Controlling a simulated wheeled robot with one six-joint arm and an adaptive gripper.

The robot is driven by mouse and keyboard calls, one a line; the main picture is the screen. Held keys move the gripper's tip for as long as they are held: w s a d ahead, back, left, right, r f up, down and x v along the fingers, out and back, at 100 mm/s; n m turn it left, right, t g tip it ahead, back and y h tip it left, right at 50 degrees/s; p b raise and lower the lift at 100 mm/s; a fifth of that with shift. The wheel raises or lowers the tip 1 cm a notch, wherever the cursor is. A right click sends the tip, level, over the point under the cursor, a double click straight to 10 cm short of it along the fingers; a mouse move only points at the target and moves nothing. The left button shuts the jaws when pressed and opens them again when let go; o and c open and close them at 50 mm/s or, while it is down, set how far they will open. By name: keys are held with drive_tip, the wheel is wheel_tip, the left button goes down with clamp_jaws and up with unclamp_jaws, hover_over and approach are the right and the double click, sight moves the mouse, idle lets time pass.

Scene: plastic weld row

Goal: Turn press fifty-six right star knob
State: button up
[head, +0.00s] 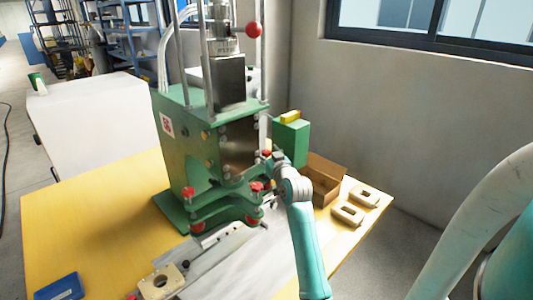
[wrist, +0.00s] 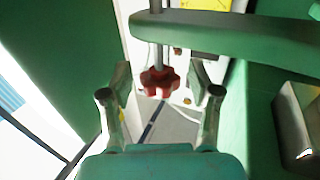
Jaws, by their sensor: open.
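The green press (head: 190,150) with a "56" label stands on the yellow table. Red star knobs show at its lower front: a left one (head: 188,193), a right one (head: 257,187) and others below. My gripper (head: 277,163) is at the press's right side, close to its lower right arm; its fingers are hard to make out there. In the wrist view my gripper (wrist: 160,76) is open, with one finger on either side of a red star knob (wrist: 160,83) on a grey rod. Gaps show between knob and fingers. I cannot tell for certain which knob this is.
A green arm of the press (wrist: 240,36) crosses above the knob in the wrist view. A green box (head: 290,142), an open cardboard box (head: 325,178) and beige parts (head: 348,214) lie to the right. A blue tray (head: 60,287) is at the front left.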

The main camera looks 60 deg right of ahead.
drive_tip(key=shift+c, duration=0.3)
drive_tip(key=c, duration=1.1)
drive_tip(key=shift+n+t+y, duration=0.7)
drive_tip(key=shift+n+y, duration=0.1)
drive_tip(key=shift+y, duration=0.2)
drive_tip(key=o, duration=1.2)
drive_tip(key=shift+c, duration=0.2)
drive_tip(key=shift+s, duration=0.1)
drive_tip(key=v, duration=1.1)
drive_tip(key=shift+s+a, duration=0.2)
drive_tip(key=shift+s, duration=0.15)
